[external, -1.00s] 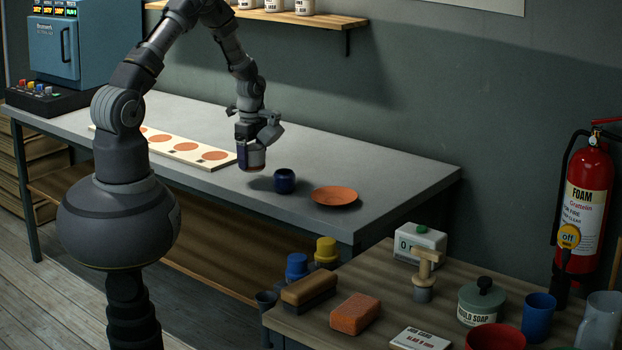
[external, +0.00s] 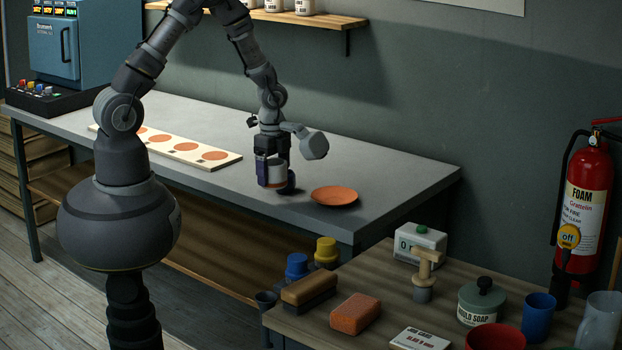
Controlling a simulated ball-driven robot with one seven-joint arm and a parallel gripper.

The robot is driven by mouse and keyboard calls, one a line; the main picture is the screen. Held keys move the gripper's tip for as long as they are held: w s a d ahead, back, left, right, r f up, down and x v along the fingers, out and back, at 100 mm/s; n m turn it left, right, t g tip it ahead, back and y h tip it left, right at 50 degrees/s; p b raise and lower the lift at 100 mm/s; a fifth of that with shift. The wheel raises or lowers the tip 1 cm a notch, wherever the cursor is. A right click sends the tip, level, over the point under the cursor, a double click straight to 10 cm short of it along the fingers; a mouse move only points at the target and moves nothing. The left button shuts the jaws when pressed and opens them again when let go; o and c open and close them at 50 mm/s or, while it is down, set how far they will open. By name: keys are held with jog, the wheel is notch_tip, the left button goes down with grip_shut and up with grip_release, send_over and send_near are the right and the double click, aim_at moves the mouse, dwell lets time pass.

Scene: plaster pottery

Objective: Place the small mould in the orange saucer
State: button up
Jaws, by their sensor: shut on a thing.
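The orange saucer (external: 334,196) lies empty on the grey table, near its front right part. My gripper (external: 272,182) is to the left of the saucer, above the table and pointing down. One dark finger covers the left side of the mould. The mould is held apart from the saucer. Its exact height over the table is hard to tell.
A pale board (external: 180,150) with orange discs lies to the left. The table (external: 385,170) is clear right of the saucer.

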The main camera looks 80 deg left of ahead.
jog(key=w+d, duration=0.1)
jog(key=d, duration=0.1)
jog(key=shift+w+d, duration=0.35)
jog(key=shift+d, duration=0.05)
jog(key=b, duration=0.4)
send_over(334, 201)
jog(key=shift+d+f, duration=0.15)
jog(key=shift+f, duration=0.6)
jog(key=shift+f+b, duration=0.55)
jog(key=shift+f, duration=1.1)
jog(key=shift+f, duration=0.1)
jog(key=shift+f, duration=0.15)
jog(key=o, duration=1.1)
